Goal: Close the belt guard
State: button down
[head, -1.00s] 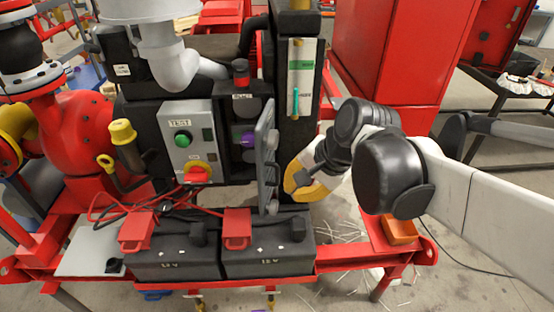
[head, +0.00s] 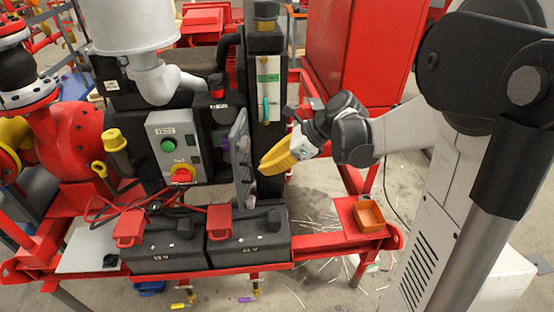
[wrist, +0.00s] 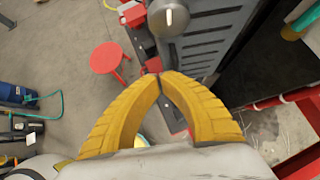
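A grey slatted panel, which looks like the belt guard (head: 241,160), stands swung out from the black housing, seen nearly edge-on in the head view. In the wrist view the guard (wrist: 215,35) fills the top middle, with a round grey knob (wrist: 170,17) on its face. My gripper (head: 268,166) has yellow fingers and is just right of the guard in the head view. In the wrist view the fingertips of my gripper (wrist: 160,77) meet with nothing between them. They lie just below the guard in the picture; I cannot tell whether they touch it.
A control box (head: 175,147) with green and red buttons is left of the guard. Black batteries (head: 248,240) with red clamps sit below it. A red cabinet (head: 355,50) stands behind. A red stool (wrist: 109,61) shows in the wrist view.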

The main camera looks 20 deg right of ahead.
jog(key=w+a, duration=0.1)
jog(key=w+a+f, duration=0.1)
jog(key=a, duration=0.1)
jog(key=w+a+b, duration=0.1)
jog(key=shift+a+f, duration=0.25)
jog(key=shift+a, duration=0.1)
jog(key=shift+w+a, duration=0.1)
jog(key=shift+w+a+m+t+h, duration=0.2)
jog(key=shift+a+m+t+h, duration=0.1)
jog(key=shift+a+m, duration=0.1)
